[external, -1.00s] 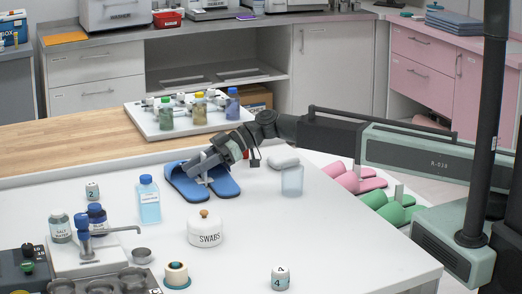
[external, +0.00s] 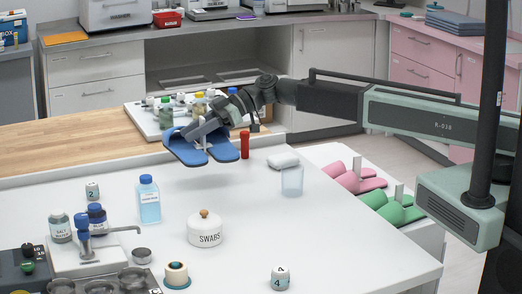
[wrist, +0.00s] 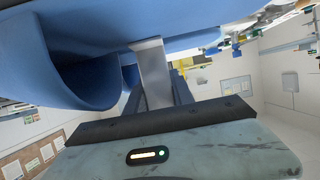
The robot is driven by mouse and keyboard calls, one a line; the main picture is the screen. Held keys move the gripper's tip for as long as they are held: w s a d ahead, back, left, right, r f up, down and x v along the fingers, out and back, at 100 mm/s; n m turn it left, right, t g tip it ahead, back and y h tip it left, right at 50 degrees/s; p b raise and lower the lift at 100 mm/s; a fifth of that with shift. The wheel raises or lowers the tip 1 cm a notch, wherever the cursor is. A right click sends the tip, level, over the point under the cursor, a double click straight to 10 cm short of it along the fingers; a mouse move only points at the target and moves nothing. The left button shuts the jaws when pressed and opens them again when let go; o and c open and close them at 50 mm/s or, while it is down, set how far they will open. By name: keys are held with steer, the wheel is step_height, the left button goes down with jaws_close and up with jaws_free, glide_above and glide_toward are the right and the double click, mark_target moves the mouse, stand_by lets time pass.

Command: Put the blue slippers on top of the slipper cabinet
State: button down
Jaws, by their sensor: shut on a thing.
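The blue slippers (external: 185,150) hang side by side in the air above the white table, roughly level. My gripper (external: 205,143) is shut on them between the two slippers. In the wrist view the blue slippers (wrist: 85,75) fill the upper left, with a grey finger (wrist: 153,72) against them. The slipper cabinet (external: 322,151) is beyond the table's right edge, low and white. Pink slippers (external: 352,178) and green slippers (external: 393,207) stand on its top; the top's far left part looks bare.
A bottle rack (external: 150,128) is behind. A blue bottle (external: 149,203) and swab jar (external: 205,232) are nearer.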

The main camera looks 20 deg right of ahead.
step_height(320, 180, up, 3)
steer(key=shift+f+p, duration=0.2)
steer(key=shift+p, duration=1)
step_height(320, 180, down, 13)
steer(key=b, duration=1.3)
steer(key=shift+r, duration=0.25)
steer(key=shift+f, duration=0.2)
steer(key=c, duration=1.1)
jaws_free()
